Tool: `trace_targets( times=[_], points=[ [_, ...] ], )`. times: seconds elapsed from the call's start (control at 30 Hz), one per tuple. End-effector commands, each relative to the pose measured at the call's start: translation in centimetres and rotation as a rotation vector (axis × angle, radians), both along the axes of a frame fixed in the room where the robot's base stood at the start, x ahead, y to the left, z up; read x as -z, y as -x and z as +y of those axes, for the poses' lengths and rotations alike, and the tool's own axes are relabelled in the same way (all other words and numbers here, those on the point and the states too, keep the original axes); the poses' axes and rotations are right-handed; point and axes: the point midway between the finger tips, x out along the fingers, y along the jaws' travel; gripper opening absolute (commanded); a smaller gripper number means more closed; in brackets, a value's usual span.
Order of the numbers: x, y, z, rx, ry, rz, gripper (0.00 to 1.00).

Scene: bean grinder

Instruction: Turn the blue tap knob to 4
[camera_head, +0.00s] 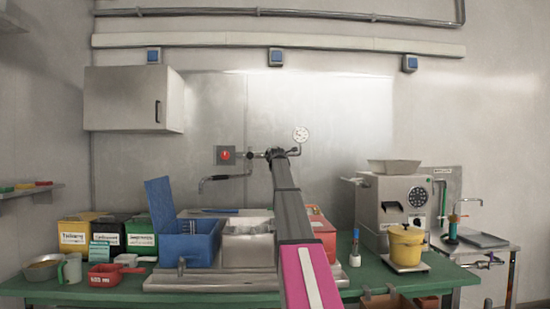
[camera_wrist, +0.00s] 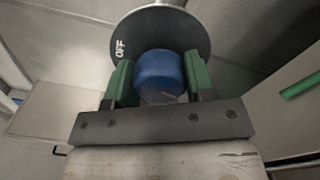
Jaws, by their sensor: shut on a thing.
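The blue tap knob (camera_wrist: 160,76) fills the middle of the wrist view, in front of a dark round dial (camera_wrist: 193,28). The white word OFF is readable on the dial, at the upper left of the knob; no 4 is readable. My gripper (camera_wrist: 158,84) has its green fingers on both sides of the knob and is shut on it. In the head view my arm reaches forward to the wall tap (camera_head: 257,155), and its end hides the knob. The tap's dark spout (camera_head: 215,178) points left and down.
A red knob (camera_head: 226,155) on a wall plate sits left of the tap, and a gauge (camera_head: 300,134) is above right. A grinder machine (camera_head: 390,190) and yellow pot (camera_head: 406,245) stand right.

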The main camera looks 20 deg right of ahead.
Motion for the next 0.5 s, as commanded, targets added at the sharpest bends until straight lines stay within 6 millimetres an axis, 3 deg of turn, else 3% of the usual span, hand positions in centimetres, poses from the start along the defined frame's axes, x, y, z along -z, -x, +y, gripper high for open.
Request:
trace_targets(
  times=[0.5],
  points=[
    [0.15,0.07,0.04,0.000,0.045,0.017,0.26]
  ],
)
